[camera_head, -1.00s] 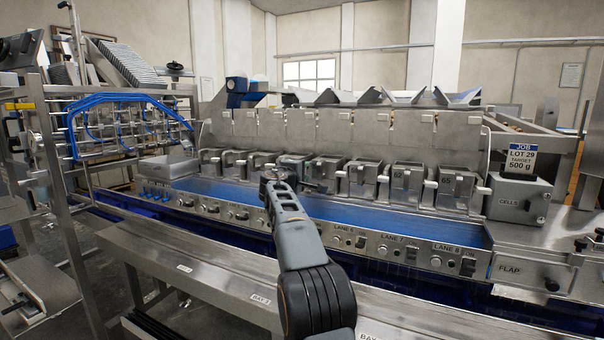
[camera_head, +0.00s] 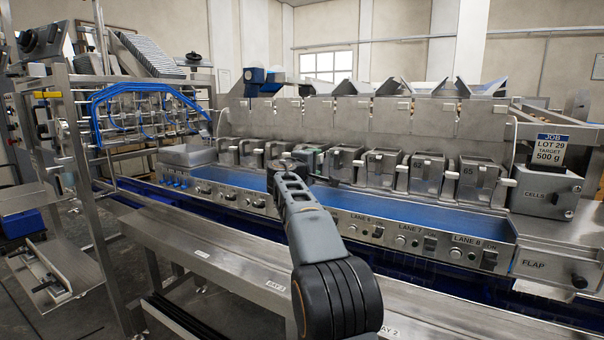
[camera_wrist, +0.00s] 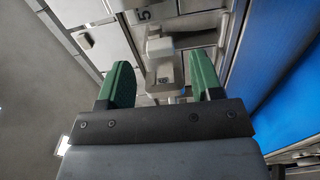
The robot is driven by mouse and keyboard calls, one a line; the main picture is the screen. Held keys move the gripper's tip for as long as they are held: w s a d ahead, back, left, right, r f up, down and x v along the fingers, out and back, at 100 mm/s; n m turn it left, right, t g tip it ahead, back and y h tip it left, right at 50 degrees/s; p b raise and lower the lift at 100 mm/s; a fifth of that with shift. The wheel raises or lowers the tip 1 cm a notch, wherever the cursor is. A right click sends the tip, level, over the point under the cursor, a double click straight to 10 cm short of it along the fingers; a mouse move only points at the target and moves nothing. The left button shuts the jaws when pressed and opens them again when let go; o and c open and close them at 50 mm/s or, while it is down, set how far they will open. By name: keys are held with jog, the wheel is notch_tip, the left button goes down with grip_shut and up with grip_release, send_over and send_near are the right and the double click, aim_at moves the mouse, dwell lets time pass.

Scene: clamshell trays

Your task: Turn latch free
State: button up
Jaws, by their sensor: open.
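My gripper (camera_wrist: 161,75) has two green fingers, set apart with a gap between them. In the wrist view a pale, blocky fitting (camera_wrist: 160,46), which looks like a latch, shows beyond and between the fingertips. Its lower part bears a small dark mark. I see no finger closed on it, and cannot tell whether either touches it. In the head view my gripper (camera_head: 308,160) is at the row of steel buckets, near the middle, and my arm hides part of that bucket. The latch cannot be picked out there.
A blue belt (camera_head: 400,216) runs below the buckets, with lane switches along its front rail. Steel panels stand above the buckets (camera_head: 383,168). A grey CELLS box (camera_head: 545,190) with a job sign is at right. A rack with blue tubes (camera_head: 130,100) is at left.

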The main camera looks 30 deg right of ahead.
jog(key=v, duration=0.9)
jog(key=shift+s+a+b, duration=0.25)
jog(key=shift+b, duration=0.2)
